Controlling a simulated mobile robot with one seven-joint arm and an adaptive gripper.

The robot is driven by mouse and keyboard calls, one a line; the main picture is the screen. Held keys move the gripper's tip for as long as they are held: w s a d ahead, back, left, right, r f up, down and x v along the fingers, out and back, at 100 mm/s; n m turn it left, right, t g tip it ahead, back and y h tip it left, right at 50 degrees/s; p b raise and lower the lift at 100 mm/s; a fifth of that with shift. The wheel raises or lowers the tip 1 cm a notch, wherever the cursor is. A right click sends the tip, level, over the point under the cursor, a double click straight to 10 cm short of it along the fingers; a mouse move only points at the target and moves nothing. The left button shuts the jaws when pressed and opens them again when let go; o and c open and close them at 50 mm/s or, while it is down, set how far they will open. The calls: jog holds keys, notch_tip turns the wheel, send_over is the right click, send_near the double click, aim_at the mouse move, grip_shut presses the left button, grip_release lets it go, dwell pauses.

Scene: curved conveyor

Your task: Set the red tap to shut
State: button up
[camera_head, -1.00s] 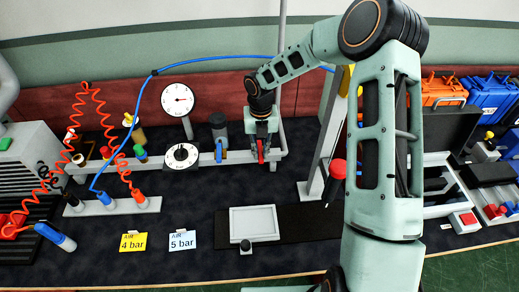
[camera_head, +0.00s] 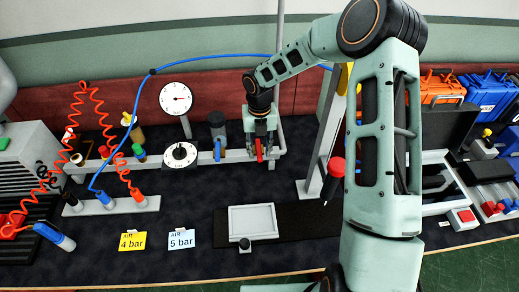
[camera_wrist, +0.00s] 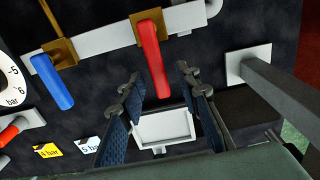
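The red tap (camera_head: 259,149) is on the pale pipe at the back of the bench. In the wrist view the red tap (camera_wrist: 153,58) shows as a long red lever on a brass body, crossing the pipe and pointing towards the bench front. My gripper (camera_head: 260,159) is at the lever with one finger on each side. In the wrist view my gripper (camera_wrist: 160,75) is open, with the lever's free end between the fingers and a gap visible on both sides. The lever's brass body is hidden behind my gripper in the head view.
A blue tap (camera_wrist: 52,82) sits on the same pipe, left of the red one. A dial gauge (camera_head: 176,98) and a white round knob dial (camera_head: 181,155) stand left. A grey upright post (camera_head: 318,150) rises close on the right. A white tray (camera_head: 252,220) lies in front.

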aim_at(260, 153)
notch_tip(260, 153, up, 12)
dwell(0.4)
jog(key=shift+f, duration=0.1)
dwell(0.3)
